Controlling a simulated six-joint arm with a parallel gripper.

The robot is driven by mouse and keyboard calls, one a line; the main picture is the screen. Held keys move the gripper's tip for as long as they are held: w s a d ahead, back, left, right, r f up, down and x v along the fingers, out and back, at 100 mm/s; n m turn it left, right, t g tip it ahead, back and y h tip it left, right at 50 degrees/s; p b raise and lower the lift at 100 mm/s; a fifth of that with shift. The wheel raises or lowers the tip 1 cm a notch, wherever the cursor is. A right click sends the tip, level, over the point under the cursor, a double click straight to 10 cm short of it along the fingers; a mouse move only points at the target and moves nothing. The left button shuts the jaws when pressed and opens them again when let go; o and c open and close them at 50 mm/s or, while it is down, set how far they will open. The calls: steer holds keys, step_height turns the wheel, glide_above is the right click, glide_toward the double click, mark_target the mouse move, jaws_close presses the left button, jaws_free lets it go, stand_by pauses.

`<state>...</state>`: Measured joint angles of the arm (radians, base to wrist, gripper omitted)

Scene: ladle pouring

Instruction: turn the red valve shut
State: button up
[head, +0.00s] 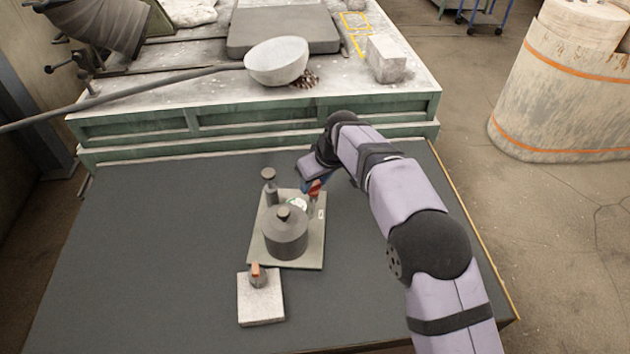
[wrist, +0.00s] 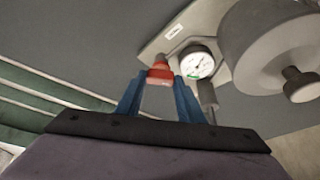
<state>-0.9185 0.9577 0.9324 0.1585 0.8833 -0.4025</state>
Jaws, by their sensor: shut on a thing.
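The red valve (wrist: 160,74) sits at the edge of a pale plate (wrist: 165,38) in the wrist view. My gripper (wrist: 160,82) has two blue fingers, shut on the red valve, one on each side of it. In the head view my gripper (head: 310,186) reaches the plate's far right corner, and a bit of the red valve (head: 315,188) shows beside the fingers. A round white gauge (wrist: 197,62) stands just right of the valve. A grey cylinder with a knob (head: 285,234) stands on the same plate (head: 257,255). The valve's lower part is partly hidden.
A grey post with a round cap (head: 269,175) stands at the plate's far left. A small white block with an orange-topped piece (head: 260,305) lies nearer. A green-sided bench (head: 250,118) with a white bowl (head: 277,62) borders the table's far side. The dark table (head: 150,250) is clear at left.

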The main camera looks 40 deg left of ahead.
steer(key=shift+m, duration=0.3)
steer(key=m+t, duration=0.1)
steer(key=m, duration=0.2)
steer(key=shift+s+a+h, duration=0.1)
steer(key=shift+s+h, duration=0.05)
steer(key=shift+h, duration=0.15)
steer(key=shift+a+m+t+h+p, duration=0.1)
steer(key=shift+m+t+h+p, duration=0.35)
steer(key=shift+m, duration=1.35)
steer(key=shift+t, duration=0.25)
steer(key=o, duration=1.1)
steer(key=shift+c, duration=0.2)
steer(key=shift+r, duration=0.1)
steer(key=b+v, duration=0.3)
steer(key=v, duration=0.4)
steer(key=shift+r, duration=0.1)
